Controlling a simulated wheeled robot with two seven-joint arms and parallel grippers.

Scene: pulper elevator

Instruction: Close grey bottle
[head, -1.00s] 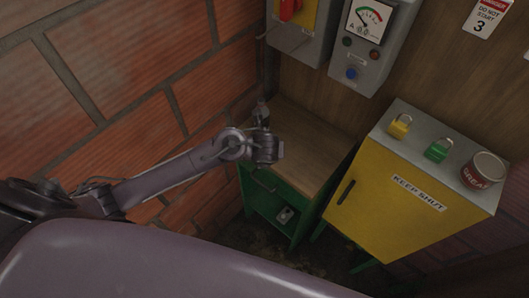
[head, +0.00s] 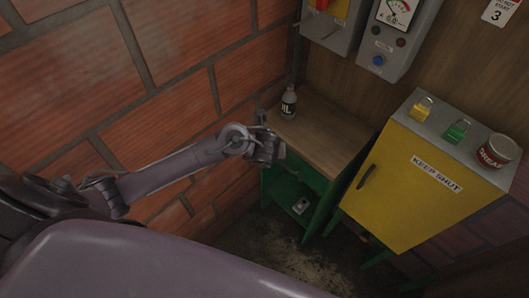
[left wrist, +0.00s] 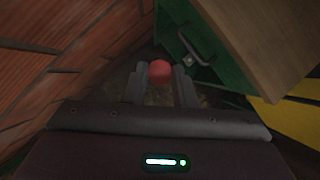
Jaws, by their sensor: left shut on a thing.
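The grey bottle (head: 288,103), with a dark label, stands upright on the wooden top at the back left, by the brick wall. It is too small to tell how its mouth stands. My left gripper (head: 279,150) is in front of the wooden top's near left edge, apart from the bottle; its fingers are hard to see there. In the left wrist view, my left gripper (left wrist: 160,76) is shut on a small round red thing (left wrist: 160,70), which looks like a cap. The bottle does not show in that view. My right gripper is not in view.
The green bench (head: 322,140) has a wooden top, mostly clear, and a small grey item (head: 300,206) lower down. A yellow cabinet (head: 415,185) on the right bears two padlocks and a red can (head: 498,151). A brick wall (head: 180,50) bounds the left.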

